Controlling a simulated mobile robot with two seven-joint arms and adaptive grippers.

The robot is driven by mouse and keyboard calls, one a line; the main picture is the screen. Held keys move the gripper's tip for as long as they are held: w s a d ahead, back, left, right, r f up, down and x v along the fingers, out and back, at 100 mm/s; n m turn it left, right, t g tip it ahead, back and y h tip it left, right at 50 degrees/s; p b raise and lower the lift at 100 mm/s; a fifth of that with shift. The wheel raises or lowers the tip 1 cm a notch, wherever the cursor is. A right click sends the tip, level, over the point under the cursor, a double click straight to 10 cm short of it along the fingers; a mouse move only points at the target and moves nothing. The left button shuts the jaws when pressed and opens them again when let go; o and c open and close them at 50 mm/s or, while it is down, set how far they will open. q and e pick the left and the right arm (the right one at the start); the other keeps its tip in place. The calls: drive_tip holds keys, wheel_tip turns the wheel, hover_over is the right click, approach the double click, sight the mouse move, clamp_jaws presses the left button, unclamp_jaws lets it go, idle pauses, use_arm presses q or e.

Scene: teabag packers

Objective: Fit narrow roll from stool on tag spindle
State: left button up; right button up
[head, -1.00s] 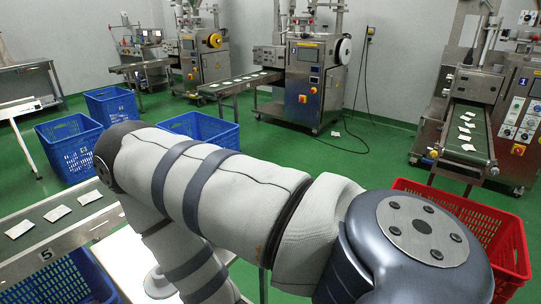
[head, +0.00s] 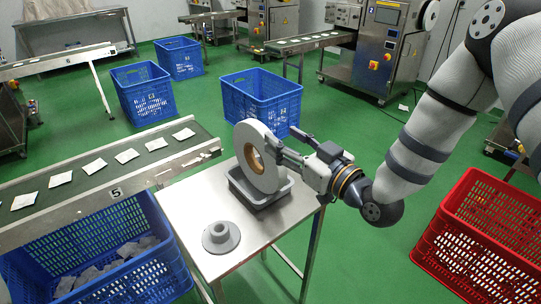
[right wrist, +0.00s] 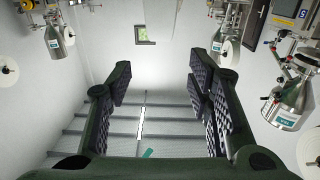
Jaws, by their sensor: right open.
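A white roll (head: 250,158) with a brown core stands upright in a shallow grey tray (head: 262,199) on a steel-topped stool (head: 190,207). My right gripper (head: 277,145) comes in from the right, its fingers at the roll's right side and upper edge; I cannot tell whether they touch it. In the right wrist view my right gripper (right wrist: 160,100) is open, with only a pale background seen between its fingers. A grey flanged disc (head: 221,237) with a raised hub lies on the stool's front. I cannot pick out the tag spindle. My left gripper is out of view.
A conveyor marked 5 (head: 115,193) with white packets runs close to the stool's left, above a blue crate (head: 120,262). A blue crate (head: 262,100) stands behind the stool, a red crate (head: 480,240) right. A packing machine (head: 385,45) stands at the back.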

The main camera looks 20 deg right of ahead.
sight(257, 124)
drive_tip(key=x, duration=0.3)
drive_tip(key=f+b+x, duration=0.1)
drive_tip(key=x, duration=0.3)
drive_tip(key=f+x, duration=0.1)
drive_tip(key=x, duration=0.2)
drive_tip(key=shift+w+a, duration=0.1)
drive_tip(key=shift+w, duration=0.1)
drive_tip(key=shift+w+r, duration=0.1)
drive_tip(key=shift+w, duration=0.05)
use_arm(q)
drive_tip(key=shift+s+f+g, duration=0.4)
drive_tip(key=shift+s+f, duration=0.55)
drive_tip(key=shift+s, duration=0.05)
use_arm(e)
drive_tip(key=shift+r, duration=0.1)
drive_tip(key=shift+c, duration=0.3)
clamp_jaws()
